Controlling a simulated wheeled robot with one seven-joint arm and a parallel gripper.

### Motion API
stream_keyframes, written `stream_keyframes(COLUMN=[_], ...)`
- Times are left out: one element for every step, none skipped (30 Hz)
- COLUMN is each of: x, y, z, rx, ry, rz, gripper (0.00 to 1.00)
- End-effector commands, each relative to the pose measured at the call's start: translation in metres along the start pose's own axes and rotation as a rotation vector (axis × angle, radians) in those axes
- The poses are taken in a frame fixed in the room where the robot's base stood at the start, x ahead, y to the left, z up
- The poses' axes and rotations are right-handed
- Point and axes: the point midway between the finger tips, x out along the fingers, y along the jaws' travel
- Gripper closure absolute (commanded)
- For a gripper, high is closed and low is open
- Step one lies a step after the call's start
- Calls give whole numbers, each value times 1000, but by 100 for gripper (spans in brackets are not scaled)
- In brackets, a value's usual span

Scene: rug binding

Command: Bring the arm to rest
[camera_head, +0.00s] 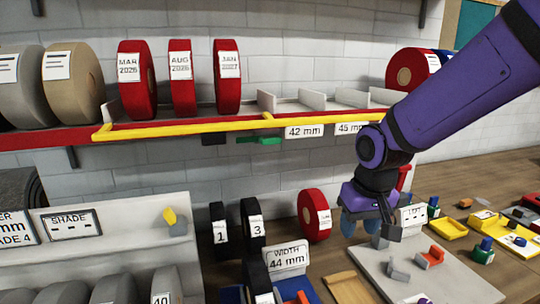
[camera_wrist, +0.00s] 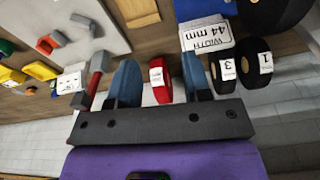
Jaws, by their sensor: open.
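My arm, purple with black joints, reaches in from the upper right in the head view. My gripper (camera_head: 361,226) hangs above the right part of the bench, over the back edge of a pale board. Its two blue fingers are apart with nothing held; they also show in the wrist view (camera_wrist: 160,78). A red roll with a white label (camera_head: 314,215) stands on the bench just left of my gripper. In the wrist view this red roll (camera_wrist: 160,88) appears beyond the gap between the fingers.
Black rolls labelled 1 (camera_head: 219,232) and 3 (camera_head: 253,226) and a "WIDTH 44 mm" sign (camera_head: 287,257) stand left. A yellow-edged shelf (camera_head: 190,129) holds dated red rolls. The pale board (camera_head: 440,268) bears small parts; more clutter lies right.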

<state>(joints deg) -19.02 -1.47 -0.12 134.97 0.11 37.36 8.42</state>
Motion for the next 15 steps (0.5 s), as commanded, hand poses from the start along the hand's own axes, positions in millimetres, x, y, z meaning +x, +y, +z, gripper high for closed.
stream_keyframes(x=[-17, -25, -35, -43, -50, -60, -66, -73, -82, -88, -94, -102, -107, -113, -119], y=[10, 14, 20, 25, 30, 35, 39, 43, 48, 52, 56, 60, 63, 66, 70], z=[6, 10, 16, 20, 25, 31, 37, 42, 49, 55, 61, 69, 75, 82, 90], rx=[15, 22, 30, 36, 42, 50, 57, 63, 71, 77, 82, 91, 97, 104, 111], ry=[27, 37, 52, 63, 73, 89, 99, 109, 125, 136, 146, 160, 172, 183, 197], rz=[0, 1, 2, 3, 4, 6, 8, 10, 12, 15, 17, 21, 24, 27, 31], gripper=[55, 55, 55, 55, 55, 55, 55, 55, 55, 55, 55, 55, 55, 55, 55])
